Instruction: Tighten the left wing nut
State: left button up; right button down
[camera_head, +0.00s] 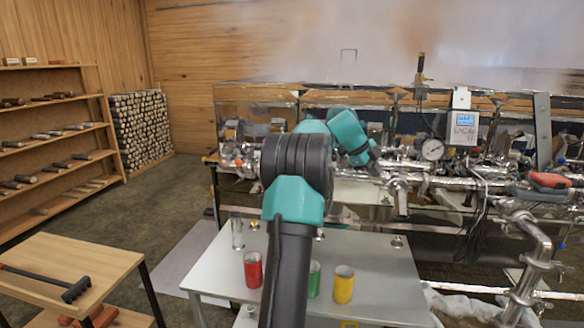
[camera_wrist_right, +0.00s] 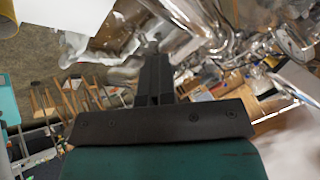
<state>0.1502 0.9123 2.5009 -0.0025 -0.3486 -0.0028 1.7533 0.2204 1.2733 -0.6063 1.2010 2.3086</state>
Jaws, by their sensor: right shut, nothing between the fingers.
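My right arm rises through the middle of the head view and bends toward the evaporator's shiny pipework (camera_head: 440,181). Its gripper end lies close to the pipes, left of the round gauge; the fingers are small and hard to make out there. In the right wrist view my right gripper (camera_wrist_right: 154,62) shows as two dark fingers shut together, with nothing held. Blurred metal pipes show beyond and to the right of the fingers. Metal clamps (camera_head: 398,190) sit along the pipe run. I cannot pick out the left wing nut with certainty. My left gripper is not in view.
A round gauge (camera_head: 432,149) and a small display box (camera_head: 463,122) with hanging cables stand on the pipework. Red (camera_head: 253,270), green (camera_head: 315,280) and yellow (camera_head: 344,285) cups stand on the metal table (camera_head: 385,270). A wooden table (camera_head: 60,255) carries a dark-headed tool.

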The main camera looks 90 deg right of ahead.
jog(key=shift+s+d, duration=0.1)
jog(key=shift+s, duration=0.3)
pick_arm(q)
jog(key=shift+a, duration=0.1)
pick_arm(e)
jog(key=shift+s+d, duration=0.2)
jog(key=shift+d, duration=0.05)
jog(key=shift+s+d+f, duration=0.15)
dwell(0.3)
jog(key=w+d+r, duration=0.1)
jog(key=r, duration=0.1)
jog(key=w+d+r, duration=0.1)
jog(key=r, duration=0.1)
jog(key=w+d+r, duration=0.1)
jog(key=d+r, duration=0.1)
jog(key=r, duration=0.1)
jog(key=shift+w, duration=0.4)
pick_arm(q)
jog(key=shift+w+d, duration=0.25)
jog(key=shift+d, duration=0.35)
pick_arm(e)
jog(key=shift+w+d+r, duration=0.45)
jog(key=shift+w+r, duration=0.05)
jog(key=shift+r, duration=0.2)
